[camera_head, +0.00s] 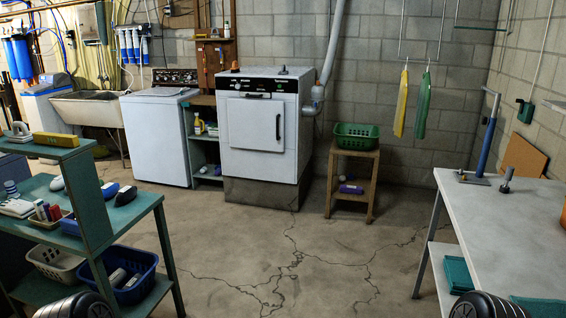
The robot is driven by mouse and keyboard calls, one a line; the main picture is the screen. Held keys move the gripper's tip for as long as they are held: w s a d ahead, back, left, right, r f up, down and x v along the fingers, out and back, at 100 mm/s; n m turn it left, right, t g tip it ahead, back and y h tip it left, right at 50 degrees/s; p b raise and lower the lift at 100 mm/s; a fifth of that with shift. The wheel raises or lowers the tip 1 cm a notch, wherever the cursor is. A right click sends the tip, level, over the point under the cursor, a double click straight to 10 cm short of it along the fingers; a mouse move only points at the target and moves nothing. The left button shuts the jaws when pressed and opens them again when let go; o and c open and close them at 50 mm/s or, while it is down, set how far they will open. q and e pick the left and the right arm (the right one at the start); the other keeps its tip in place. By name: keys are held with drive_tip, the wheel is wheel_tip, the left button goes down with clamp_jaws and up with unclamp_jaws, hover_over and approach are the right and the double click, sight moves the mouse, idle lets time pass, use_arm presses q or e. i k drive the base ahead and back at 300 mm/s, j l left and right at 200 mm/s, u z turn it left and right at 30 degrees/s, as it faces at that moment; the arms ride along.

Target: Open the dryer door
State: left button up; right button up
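The white dryer (240,166) stands against the back wall, a little left of the middle, on a dark grey base. It has a black control strip (258,85) along the top front. Its square door (250,125) looks shut, with a dark vertical handle (278,127) near the right edge. A grey vent pipe runs up the wall from its right side. Dark ribbed parts, which look like my own arms, show at the bottom left and bottom right edges. Neither gripper's fingers show, and both arms are far from the dryer.
The concrete floor (290,250) before the dryer is clear but cracked. A teal workbench (140,208) stands at left, a white table (510,225) at right. A wooden stand (349,193) with a green basket (356,137) is right of the dryer; a white washer (157,140) stands left.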

sight(255, 125)
drive_tip(key=i, duration=2.65)
drive_tip(key=i+j+z, duration=0.1)
drive_tip(key=i+z, duration=0.2)
drive_tip(key=i, duration=0.3)
drive_tip(key=i+j+z, duration=0.3)
drive_tip(key=i, duration=0.3)
drive_tip(key=i+j+z, duration=0.25)
drive_tip(key=i, duration=0.3)
drive_tip(key=i+j+z, duration=0.3)
drive_tip(key=i+j, duration=0.2)
